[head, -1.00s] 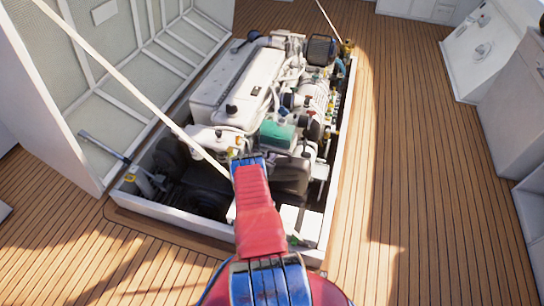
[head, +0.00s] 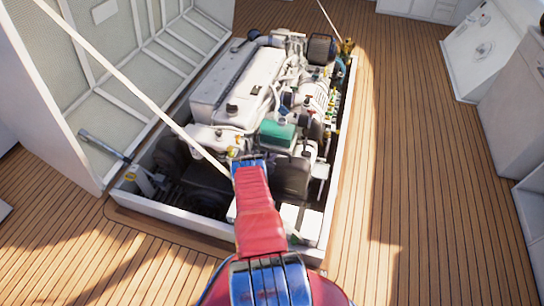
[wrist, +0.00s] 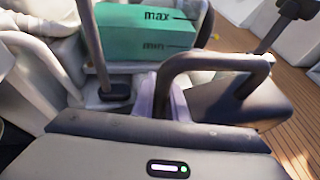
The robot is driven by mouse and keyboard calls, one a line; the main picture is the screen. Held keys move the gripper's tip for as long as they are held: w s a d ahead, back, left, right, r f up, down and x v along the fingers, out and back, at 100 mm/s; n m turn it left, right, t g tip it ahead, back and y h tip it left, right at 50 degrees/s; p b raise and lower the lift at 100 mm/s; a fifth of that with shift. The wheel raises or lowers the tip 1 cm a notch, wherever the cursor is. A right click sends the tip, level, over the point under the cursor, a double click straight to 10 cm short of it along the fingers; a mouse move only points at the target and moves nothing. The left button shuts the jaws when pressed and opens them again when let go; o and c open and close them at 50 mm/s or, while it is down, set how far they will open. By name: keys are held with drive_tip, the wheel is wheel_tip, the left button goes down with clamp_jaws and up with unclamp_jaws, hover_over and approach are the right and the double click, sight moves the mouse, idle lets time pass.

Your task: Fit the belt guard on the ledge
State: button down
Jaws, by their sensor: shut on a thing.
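The belt guard (head: 291,179) is a dark grey box-like cover with a looped handle, at the near end of the engine. In the wrist view the guard (wrist: 235,100) lies to the right, its black handle arching above it. My gripper (head: 248,163) reaches over the near end of the engine. In the wrist view the pale fingers of my gripper (wrist: 163,100) are closed around the near leg of the handle. The ledge cannot be made out, and whether the guard touches anything beneath it is hidden.
A green tank (wrist: 145,35) marked max and min is close beyond the gripper. The white engine block (head: 225,85) fills the hatch, whose white rim (head: 338,160) surrounds it. The raised hatch lid (head: 130,80) stands at left. Open deck lies right.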

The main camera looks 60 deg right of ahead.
drive_tip(key=c, duration=1.7)
unclamp_jaws()
drive_tip(key=shift+o, duration=0.2)
drive_tip(key=shift+f, duration=0.1)
drive_tip(key=v, duration=1.4)
drive_tip(key=shift+w+d, duration=0.1)
